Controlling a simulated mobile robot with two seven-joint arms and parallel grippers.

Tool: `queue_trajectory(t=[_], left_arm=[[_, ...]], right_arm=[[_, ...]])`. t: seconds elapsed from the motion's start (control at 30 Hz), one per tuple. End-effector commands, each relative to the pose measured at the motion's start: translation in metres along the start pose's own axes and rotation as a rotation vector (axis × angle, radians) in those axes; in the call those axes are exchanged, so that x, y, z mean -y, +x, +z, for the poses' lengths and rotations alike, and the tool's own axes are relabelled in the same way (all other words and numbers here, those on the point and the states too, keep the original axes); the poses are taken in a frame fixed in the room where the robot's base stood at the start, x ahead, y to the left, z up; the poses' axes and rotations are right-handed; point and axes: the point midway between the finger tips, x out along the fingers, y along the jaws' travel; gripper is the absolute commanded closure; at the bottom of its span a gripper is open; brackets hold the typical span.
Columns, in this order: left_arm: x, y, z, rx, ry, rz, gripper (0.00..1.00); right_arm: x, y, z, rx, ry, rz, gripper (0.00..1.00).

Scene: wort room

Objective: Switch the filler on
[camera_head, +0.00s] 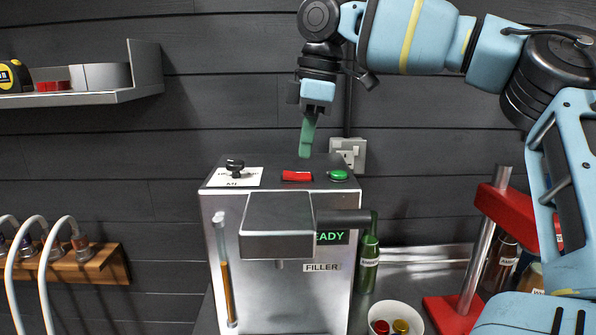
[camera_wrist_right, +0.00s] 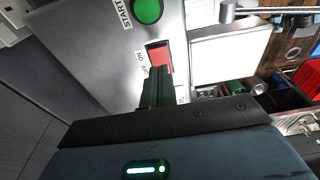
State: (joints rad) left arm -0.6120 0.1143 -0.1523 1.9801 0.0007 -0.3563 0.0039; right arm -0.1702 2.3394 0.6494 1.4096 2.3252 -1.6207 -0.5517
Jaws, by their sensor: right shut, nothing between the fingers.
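The filler (camera_head: 335,285) is a grey metal box against the wall. A red rocker switch (camera_head: 297,176) sits on its top, with a round green button (camera_head: 338,175) to its right. In the right wrist view the red switch (camera_wrist_right: 160,56) has an "ON" mark beside it, and the green button (camera_wrist_right: 148,10) is labelled "START".
A black knob (camera_head: 235,168) stands on the filler's top left. A green bottle (camera_head: 368,262) stands at its right side, near a white bowl (camera_head: 383,310) of caps. A red press-like stand (camera_head: 462,308) is further right. A shelf (camera_head: 130,90) hangs at the upper left.

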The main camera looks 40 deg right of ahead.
Motion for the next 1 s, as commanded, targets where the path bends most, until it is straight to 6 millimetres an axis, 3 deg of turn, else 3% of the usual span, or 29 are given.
queue_trajectory(t=[0.53, 1.0], left_arm=[[0.001, -0.002, -0.013, -0.022, 0.004, -0.002, 0.64], [0.001, -0.002, -0.013, -0.023, 0.004, -0.002, 0.64]], right_arm=[[0.0, -0.037, -0.006, 0.0, 0.0, 0.001, 1.0], [0.0, -0.039, -0.006, 0.001, -0.001, -0.001, 1.0]])
